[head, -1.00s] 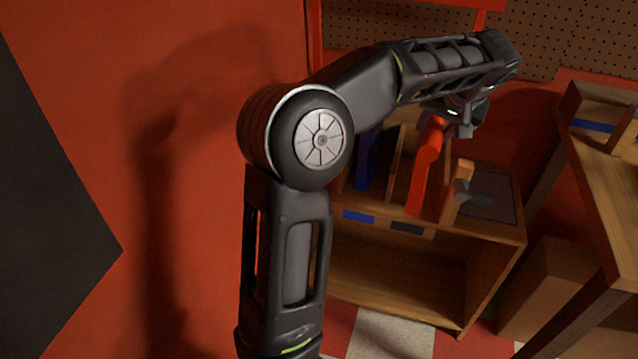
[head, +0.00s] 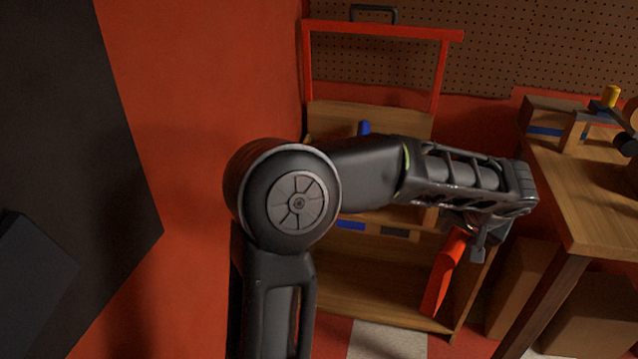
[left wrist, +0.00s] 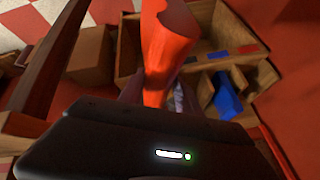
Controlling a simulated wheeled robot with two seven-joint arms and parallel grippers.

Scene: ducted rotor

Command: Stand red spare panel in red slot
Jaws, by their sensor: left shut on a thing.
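The red spare panel (head: 442,278) hangs tilted from my left gripper (head: 466,228), which is shut on its upper end. In the head view the panel overlaps the front right of the wooden cart (head: 375,275). In the left wrist view the panel (left wrist: 167,45) rises in front of the cart (left wrist: 128,50). The blue panel (head: 364,128) stands in the cart and also shows in the left wrist view (left wrist: 228,100). A blue label (head: 350,225) and a dark label (head: 395,231) mark the slot front. My right gripper is out of view.
The cart has a red handle frame (head: 385,31) at its back. A wooden workbench (head: 585,205) stands close on the right, with a yellow-topped item (head: 611,96) on it. A cardboard-coloured box (head: 522,285) stands on the floor between. The red wall (head: 200,130) is on the left.

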